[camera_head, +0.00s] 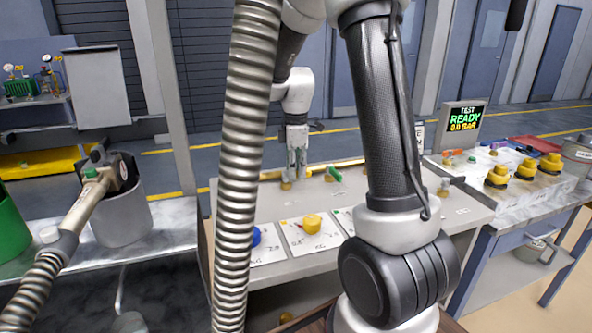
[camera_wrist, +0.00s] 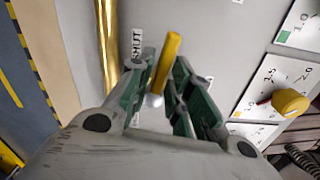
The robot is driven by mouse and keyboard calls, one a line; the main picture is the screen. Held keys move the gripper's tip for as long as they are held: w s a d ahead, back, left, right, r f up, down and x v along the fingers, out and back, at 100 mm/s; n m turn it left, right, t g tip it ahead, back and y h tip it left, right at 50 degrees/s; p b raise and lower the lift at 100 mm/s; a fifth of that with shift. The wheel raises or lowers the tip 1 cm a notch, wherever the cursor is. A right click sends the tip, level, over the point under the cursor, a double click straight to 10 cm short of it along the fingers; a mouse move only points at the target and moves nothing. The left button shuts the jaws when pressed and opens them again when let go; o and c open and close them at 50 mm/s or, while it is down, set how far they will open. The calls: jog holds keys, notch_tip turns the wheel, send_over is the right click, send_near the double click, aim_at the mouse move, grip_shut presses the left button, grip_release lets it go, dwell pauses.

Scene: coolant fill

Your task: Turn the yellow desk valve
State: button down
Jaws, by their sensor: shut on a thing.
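The yellow valve handle (camera_wrist: 168,58) is a narrow bar that shows between my fingers in the wrist view. My gripper (camera_wrist: 163,78) is shut on it, with a green-padded finger on each side and the far end sticking out past the tips. The handle lies tilted a little from the line of the brass pipe (camera_wrist: 107,40). A "SHUT" label (camera_wrist: 137,45) is left of the fingers; another label at the right is partly covered. In the head view my gripper (camera_head: 297,172) points down at the desk's back, by the pipe (camera_head: 350,162), and mostly hides the handle.
A yellow knob (camera_head: 312,223) sits on a dial card in front of my gripper, and a blue knob (camera_head: 256,236) is left of it. A green handle (camera_head: 335,174) is close on the right. The screen (camera_head: 464,116) reads "TEST READY 0.0 BAR". A grey bucket (camera_head: 122,215) stands left.

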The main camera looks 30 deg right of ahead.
jog(key=shift+w+r+n, duration=0.1)
jog(key=shift+w+n, duration=0.25)
jog(key=shift+n, duration=0.65)
jog(key=c, duration=1.5)
grip_release()
notch_tip(320, 180, up, 12)
